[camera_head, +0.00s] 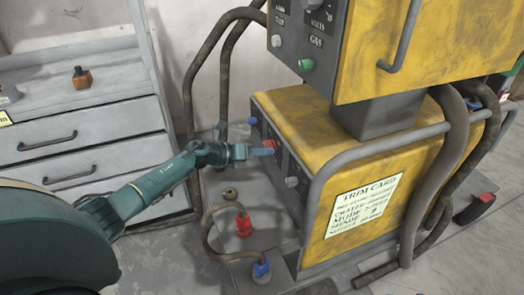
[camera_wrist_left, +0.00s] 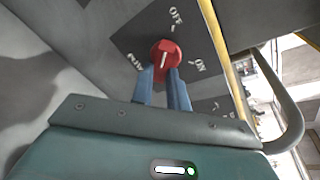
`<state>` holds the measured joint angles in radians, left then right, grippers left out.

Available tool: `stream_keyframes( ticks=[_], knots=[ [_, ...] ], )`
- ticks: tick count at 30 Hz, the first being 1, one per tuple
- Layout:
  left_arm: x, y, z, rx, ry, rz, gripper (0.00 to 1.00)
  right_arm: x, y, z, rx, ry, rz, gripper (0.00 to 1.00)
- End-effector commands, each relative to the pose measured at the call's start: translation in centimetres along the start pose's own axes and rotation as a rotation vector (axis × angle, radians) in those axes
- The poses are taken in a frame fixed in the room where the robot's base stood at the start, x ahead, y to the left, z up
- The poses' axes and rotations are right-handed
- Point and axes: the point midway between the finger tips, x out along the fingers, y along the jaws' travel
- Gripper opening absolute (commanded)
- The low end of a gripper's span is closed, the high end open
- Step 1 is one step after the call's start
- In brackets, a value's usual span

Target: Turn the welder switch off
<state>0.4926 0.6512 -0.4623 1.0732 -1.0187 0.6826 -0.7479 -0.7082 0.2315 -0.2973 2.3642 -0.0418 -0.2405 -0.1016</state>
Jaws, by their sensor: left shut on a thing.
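The welder switch is a red rotary knob (camera_wrist_left: 165,50) with a white line on a dark plate. It also shows as a bit of red (camera_head: 270,144) on the front of the yellow welder (camera_head: 300,125) in the head view. In the left wrist view an OFF label lies above the knob, an ON label to its right, and a third label, hard to read, to its left. The white line runs roughly up and down the picture. My left gripper (camera_head: 262,151) has its blue fingers (camera_wrist_left: 162,88) shut on the knob. My right gripper is not in view.
Other knobs (camera_head: 291,182) sit beside the switch on the welder front. A grey tube rail (camera_head: 318,190) and a thick hose (camera_head: 440,150) run along the right. A red connector (camera_head: 243,224) and a blue connector (camera_head: 261,269) stand below. Grey drawers (camera_head: 75,135) stand at left.

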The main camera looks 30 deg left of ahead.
Motion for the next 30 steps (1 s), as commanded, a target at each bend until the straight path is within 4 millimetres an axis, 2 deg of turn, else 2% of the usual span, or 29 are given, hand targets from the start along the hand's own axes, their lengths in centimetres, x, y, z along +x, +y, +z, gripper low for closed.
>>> stream_keyframes(
  ticks=[20,21,28,30],
  knots=[
    [-0.04,-0.02,-0.01,-0.058,0.013,-0.011,0.00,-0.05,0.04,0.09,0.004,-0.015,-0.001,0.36],
    [-0.04,-0.02,-0.01,-0.058,0.013,-0.011,0.19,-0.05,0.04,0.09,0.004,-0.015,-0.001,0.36],
    [-0.03,-0.03,0.00,-0.056,0.012,-0.011,0.37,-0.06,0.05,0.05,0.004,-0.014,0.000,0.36],
    [-0.03,-0.04,0.01,-0.056,0.012,-0.011,0.38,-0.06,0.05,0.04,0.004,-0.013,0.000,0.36]
  ],
)
